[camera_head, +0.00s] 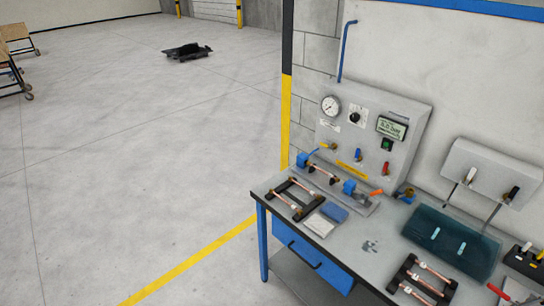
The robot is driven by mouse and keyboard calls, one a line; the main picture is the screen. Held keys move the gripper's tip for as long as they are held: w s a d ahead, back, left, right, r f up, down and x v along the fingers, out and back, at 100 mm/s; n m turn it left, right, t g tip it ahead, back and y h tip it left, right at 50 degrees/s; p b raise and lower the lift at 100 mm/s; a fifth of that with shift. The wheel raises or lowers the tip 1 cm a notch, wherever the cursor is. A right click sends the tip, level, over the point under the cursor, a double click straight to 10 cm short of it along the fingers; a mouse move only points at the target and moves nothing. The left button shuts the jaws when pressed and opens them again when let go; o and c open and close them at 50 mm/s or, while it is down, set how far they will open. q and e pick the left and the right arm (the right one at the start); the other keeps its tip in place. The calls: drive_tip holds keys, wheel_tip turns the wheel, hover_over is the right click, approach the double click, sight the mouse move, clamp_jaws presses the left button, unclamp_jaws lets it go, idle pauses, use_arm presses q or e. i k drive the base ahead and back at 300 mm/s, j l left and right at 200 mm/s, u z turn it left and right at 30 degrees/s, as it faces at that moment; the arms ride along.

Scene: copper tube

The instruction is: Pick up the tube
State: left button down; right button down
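Several copper tubes are on the workbench. One copper tube (323,173) sits between blue clamps on the test panel's base. Other copper tubes lie across a black rack (296,199) at the bench's left end. More copper tubes (435,272) lie in a second black rack (405,272) near the front right. Which one the task means cannot be told. Neither of my grippers is in view.
The workbench (345,242) has a blue drawer (305,262). A grey panel (362,140) with a gauge stands at its back. A dark teal mat (452,240) lies right. Open floor (130,160) lies left.

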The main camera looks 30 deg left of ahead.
sight(338, 180)
drive_tip(key=i+j+u, duration=0.35)
drive_tip(key=u, duration=0.15)
drive_tip(key=j+z, duration=0.1)
drive_tip(key=z, duration=2.5)
drive_tip(key=k+j+u, duration=0.1)
drive_tip(key=k+j, duration=0.15)
drive_tip(key=j, duration=0.15)
drive_tip(key=k+j+u, duration=0.1)
drive_tip(key=j, duration=0.3)
drive_tip(key=k, duration=0.1)
